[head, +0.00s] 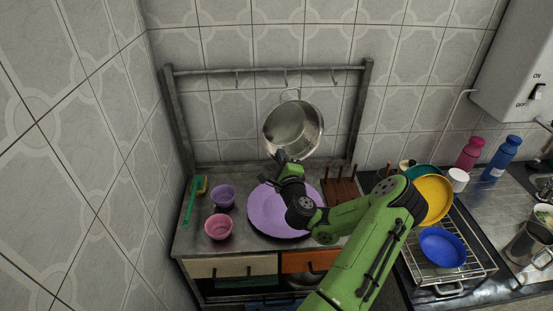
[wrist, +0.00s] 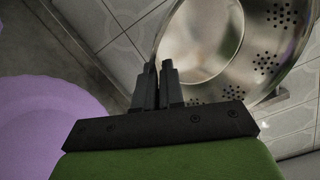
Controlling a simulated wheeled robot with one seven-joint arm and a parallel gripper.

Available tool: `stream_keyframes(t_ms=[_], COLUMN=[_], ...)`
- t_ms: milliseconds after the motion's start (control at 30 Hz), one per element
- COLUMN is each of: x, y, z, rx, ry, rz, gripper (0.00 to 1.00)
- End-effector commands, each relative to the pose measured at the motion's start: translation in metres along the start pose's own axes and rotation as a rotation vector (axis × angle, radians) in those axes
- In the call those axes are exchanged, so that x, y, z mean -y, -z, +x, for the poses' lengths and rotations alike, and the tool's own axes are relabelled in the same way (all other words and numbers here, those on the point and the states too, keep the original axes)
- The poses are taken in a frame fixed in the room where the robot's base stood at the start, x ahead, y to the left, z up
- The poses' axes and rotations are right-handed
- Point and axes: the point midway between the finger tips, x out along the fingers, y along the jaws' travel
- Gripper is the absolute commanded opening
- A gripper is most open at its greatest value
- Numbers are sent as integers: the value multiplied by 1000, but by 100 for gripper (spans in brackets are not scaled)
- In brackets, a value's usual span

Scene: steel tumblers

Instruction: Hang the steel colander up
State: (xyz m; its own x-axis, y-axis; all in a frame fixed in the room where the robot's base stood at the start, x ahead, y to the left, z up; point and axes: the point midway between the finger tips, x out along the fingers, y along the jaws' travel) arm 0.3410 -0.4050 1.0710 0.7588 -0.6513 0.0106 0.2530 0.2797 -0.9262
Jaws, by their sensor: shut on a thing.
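The steel colander (head: 296,127) is held up in front of the tiled wall, its open bowl facing the head camera and a handle loop at its top. My gripper (head: 281,157) is shut on the colander's lower rim. In the wrist view, the gripper fingers (wrist: 158,85) close on the rim of the colander (wrist: 225,45), and its holes show at the right. A metal rail (head: 262,69) with several hooks (head: 286,77) runs behind and above the colander. The top handle is close below the middle hook in the picture; I cannot tell whether they touch.
A purple plate (head: 264,212) lies on the counter below, with a purple bowl (head: 222,196), a pink bowl (head: 219,227) and a green brush (head: 190,205) at left. A wooden rack (head: 343,190) and a wire dish rack (head: 468,270) with dishes stand at right.

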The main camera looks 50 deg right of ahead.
Motion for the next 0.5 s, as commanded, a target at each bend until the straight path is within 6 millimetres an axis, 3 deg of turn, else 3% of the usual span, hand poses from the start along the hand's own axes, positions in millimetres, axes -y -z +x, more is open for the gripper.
stream_keyframes(t_ms=[500], x=[2], y=[3], z=[34], rx=[2], ry=[0], rz=[-1], gripper=[0])
